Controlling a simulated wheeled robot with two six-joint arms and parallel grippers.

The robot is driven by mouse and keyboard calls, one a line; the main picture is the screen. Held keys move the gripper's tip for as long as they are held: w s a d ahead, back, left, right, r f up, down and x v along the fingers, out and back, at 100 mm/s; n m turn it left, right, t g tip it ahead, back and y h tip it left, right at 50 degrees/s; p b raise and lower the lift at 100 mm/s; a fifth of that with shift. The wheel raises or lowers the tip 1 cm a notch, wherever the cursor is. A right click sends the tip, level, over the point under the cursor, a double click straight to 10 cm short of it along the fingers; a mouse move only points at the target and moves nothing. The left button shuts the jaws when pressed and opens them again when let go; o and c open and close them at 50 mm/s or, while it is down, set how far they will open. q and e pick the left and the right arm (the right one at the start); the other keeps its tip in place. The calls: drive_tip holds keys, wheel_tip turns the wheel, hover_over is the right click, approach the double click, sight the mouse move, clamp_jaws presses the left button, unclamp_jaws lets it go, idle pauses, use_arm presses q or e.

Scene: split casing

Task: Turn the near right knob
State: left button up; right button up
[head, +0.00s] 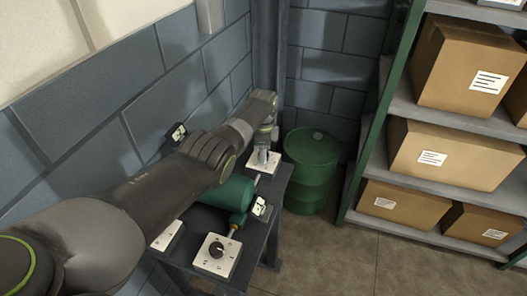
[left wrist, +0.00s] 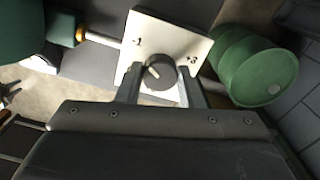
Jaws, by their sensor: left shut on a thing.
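A white square plate (head: 271,168) stands at the far end of the dark bench, beside the green barrel. My left gripper (head: 263,153) reaches down over it and hides most of its knob. In the left wrist view the plate (left wrist: 165,38) carries a dark round knob (left wrist: 157,72) with a pale pointer line toward the upper left and number marks around it. The left gripper (left wrist: 160,88) is shut on this knob, one finger on each side. My right gripper is not in view.
A green cylindrical casing (head: 232,193) lies on the bench (head: 259,232), partly behind my left arm. Small gauges (head: 261,207) and another white plate (head: 167,236) are near it. A green barrel (head: 312,168) stands behind; shelves with boxes (head: 440,152) are right. Floor between is clear.

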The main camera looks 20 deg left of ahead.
use_arm(q)
drive_tip(key=shift+w+r, duration=0.1)
drive_tip(key=o, duration=1)
drive_tip(key=shift+r, duration=0.45)
wheel_tip(320, 180, up, 6)
drive_tip(key=shift+f+p, duration=0.1)
drive_tip(key=shift+p, duration=0.4)
wheel_tip(320, 180, up, 11)
drive_tip(key=b, duration=0.2)
drive_tip(key=shift+f, duration=0.2)
